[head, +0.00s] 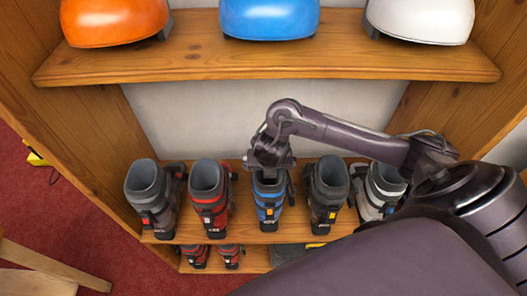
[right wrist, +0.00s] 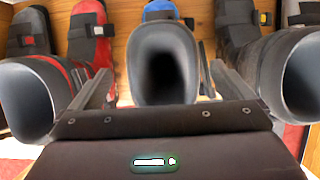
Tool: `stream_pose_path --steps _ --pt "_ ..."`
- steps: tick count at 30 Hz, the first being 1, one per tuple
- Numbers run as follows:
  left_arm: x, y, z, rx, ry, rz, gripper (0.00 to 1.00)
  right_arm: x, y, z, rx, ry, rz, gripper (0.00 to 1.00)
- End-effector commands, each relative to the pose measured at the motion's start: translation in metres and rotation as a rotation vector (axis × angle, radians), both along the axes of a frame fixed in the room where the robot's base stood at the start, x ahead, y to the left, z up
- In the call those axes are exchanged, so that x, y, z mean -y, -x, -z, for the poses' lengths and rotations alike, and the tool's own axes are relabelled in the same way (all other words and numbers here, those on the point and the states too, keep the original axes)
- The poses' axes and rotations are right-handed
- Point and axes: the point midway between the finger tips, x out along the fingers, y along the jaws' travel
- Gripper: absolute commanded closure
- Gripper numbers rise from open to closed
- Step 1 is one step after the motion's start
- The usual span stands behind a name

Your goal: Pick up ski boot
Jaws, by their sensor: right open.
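Several ski boots stand upright in a row on a wooden shelf. The blue boot (head: 269,205) is in the middle, with a red boot (head: 210,200) to its left and a dark grey boot (head: 326,195) to its right. My right gripper (head: 270,165) is directly above the blue boot and hides part of its top. In the right wrist view the blue boot's grey cuff (right wrist: 165,62) lies between the two spread fingers of my right gripper (right wrist: 160,85). The gripper is open; whether the fingers touch the boot I cannot tell. My left gripper is not in view.
A grey boot (head: 152,195) and a white boot (head: 380,190) stand at the row's ends, with narrow gaps between boots. The upper shelf (head: 265,62) holds orange (head: 113,20), blue (head: 268,17) and white (head: 420,18) helmets. More boots (head: 230,256) stand below.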

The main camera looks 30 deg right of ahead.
Motion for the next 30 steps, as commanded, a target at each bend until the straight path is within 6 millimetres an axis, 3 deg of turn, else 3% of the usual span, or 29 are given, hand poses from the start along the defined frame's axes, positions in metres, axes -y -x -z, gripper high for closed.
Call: stream_pose_path --steps 3,8,18,23,30 --pt "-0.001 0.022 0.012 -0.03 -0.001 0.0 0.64 0.003 -0.003 0.017 -0.003 0.001 0.003 0.0" --pt "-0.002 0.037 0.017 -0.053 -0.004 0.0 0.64 0.006 -0.007 0.029 -0.003 0.001 0.003 0.0" --pt "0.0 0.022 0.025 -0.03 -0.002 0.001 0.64 0.015 -0.018 0.067 -0.001 0.001 0.003 0.0" --pt "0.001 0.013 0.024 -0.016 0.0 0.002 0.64 0.015 -0.019 0.068 0.0 0.001 0.0 0.0" --pt "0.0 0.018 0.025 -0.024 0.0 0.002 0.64 0.015 -0.019 0.068 0.001 0.001 0.001 0.0"
